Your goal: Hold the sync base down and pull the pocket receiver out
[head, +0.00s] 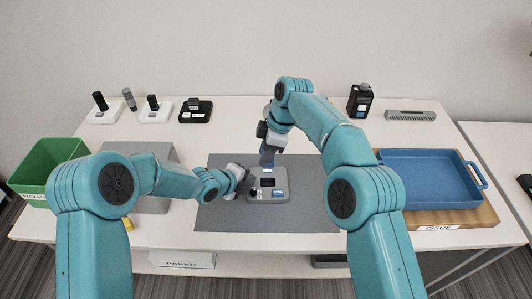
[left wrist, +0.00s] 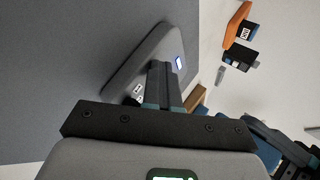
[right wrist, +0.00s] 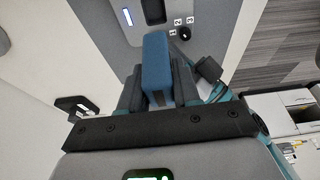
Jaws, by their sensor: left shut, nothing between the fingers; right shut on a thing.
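The sync base (head: 280,196), a grey box with a blue label, sits on the dark grey mat (head: 315,205). It also shows in the left wrist view (left wrist: 140,62). My left gripper (head: 250,184) is shut and empty, its fingertips at the left side of the base; in the left wrist view the fingers (left wrist: 163,75) lie against or just over it. My right gripper (head: 267,152) is shut on the blue pocket receiver (right wrist: 156,62), above the base. In the right wrist view a dark slot (right wrist: 153,11) in the base shows beyond the receiver's end, which looks clear of it.
A green bin (head: 55,160) stands at the left. A blue tray (head: 425,180) rests on a wooden board at the right.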

